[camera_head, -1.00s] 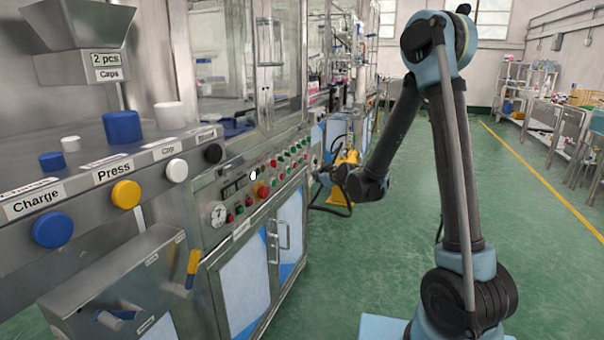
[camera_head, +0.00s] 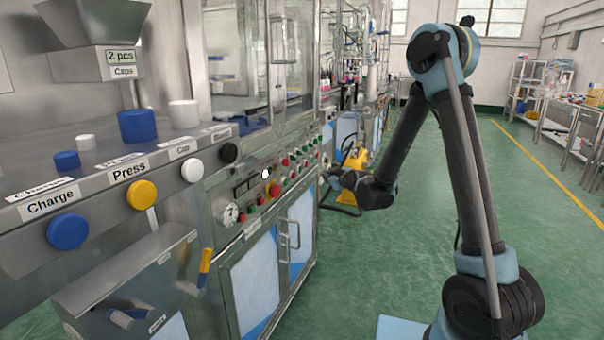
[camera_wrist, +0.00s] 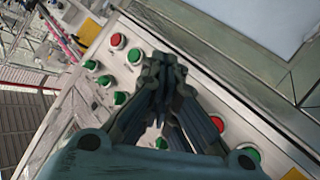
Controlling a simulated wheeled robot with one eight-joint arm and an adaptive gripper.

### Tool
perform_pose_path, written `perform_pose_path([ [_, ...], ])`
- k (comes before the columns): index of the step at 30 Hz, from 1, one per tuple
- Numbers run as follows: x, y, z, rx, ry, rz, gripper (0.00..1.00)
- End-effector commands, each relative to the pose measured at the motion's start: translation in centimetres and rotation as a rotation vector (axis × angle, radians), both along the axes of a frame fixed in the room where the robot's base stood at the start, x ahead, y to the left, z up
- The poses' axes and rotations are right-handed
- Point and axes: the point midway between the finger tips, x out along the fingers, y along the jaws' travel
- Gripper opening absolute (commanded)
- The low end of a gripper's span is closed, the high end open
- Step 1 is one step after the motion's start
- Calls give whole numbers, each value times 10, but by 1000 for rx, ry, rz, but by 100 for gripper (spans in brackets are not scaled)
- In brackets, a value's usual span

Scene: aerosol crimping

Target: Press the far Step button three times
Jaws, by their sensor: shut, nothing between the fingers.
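No label in view reads clearly as Step. A steel control panel (camera_head: 240,195) carries several red and green buttons in rows toward its far end. My gripper (camera_head: 328,177) is at the far end of this panel, small in the head view; contact cannot be told there. The fingers hide part of the panel. A red button (camera_wrist: 118,40) and green button (camera_wrist: 105,80) show left of them.
The nearer ledge has a blue Charge button (camera_head: 68,231), a yellow Press button (camera_head: 142,194), a white button (camera_head: 192,170) and a black button (camera_head: 228,153) with a blurred label. Cabinet door handles (camera_head: 290,234) stick out below the panel. Green floor (camera_head: 400,260) is clear at right.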

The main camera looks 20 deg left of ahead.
Motion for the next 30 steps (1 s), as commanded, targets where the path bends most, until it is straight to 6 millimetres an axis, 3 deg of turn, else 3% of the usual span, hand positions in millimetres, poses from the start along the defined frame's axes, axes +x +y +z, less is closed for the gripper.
perform_pose_path([
  [16, 4, 63, 0, -1, -1, 3, 0],
  [30, 6, 77, 0, 1, 1, 1, 0],
])
